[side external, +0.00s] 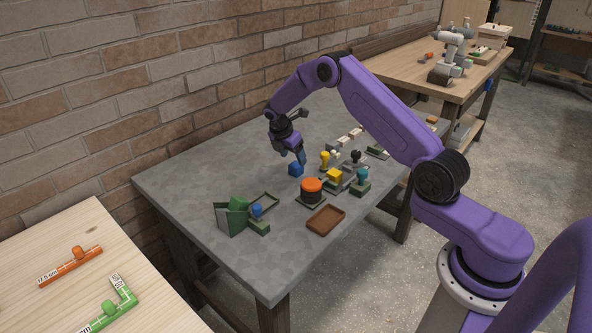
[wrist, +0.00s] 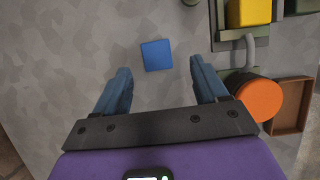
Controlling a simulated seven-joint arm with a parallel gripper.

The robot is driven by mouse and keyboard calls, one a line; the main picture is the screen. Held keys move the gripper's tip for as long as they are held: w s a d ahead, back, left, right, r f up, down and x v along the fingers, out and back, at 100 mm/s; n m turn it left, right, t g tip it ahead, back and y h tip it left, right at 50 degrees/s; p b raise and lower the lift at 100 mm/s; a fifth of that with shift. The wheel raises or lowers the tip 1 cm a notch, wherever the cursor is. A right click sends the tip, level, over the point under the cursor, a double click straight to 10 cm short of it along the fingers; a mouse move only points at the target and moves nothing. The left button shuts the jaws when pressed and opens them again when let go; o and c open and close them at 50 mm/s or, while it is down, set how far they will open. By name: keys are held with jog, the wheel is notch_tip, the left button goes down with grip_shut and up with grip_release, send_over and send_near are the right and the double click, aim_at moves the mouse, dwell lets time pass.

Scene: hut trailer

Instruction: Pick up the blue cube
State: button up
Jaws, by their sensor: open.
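The blue cube (side external: 295,170) lies on the grey tabletop (side external: 185,195), left of the group of coloured parts. In the wrist view the blue cube (wrist: 157,55) lies ahead of the fingertips, roughly centred between their lines. My gripper (side external: 294,158) points down just above the cube in the side view. In the wrist view my gripper (wrist: 160,70) has its two blue fingers spread apart with nothing between them. The cube appears clear of both fingers; the exact height gap is hard to tell.
An orange-topped round part (side external: 311,185) stands right of the cube, also close to the right finger in the wrist view (wrist: 258,99). A yellow block (side external: 334,176), a brown tray (side external: 326,220) and a green holder (side external: 231,216) stand nearby. The table left of the cube is bare.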

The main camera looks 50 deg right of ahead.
aim_at(296, 164)
jog(key=shift+w+x, duration=0.1)
jog(key=shift+x, duration=1.45)
jog(key=shift+w+x, duration=0.15)
jog(key=shift+x, duration=1.4)
jog(key=c, duration=1)
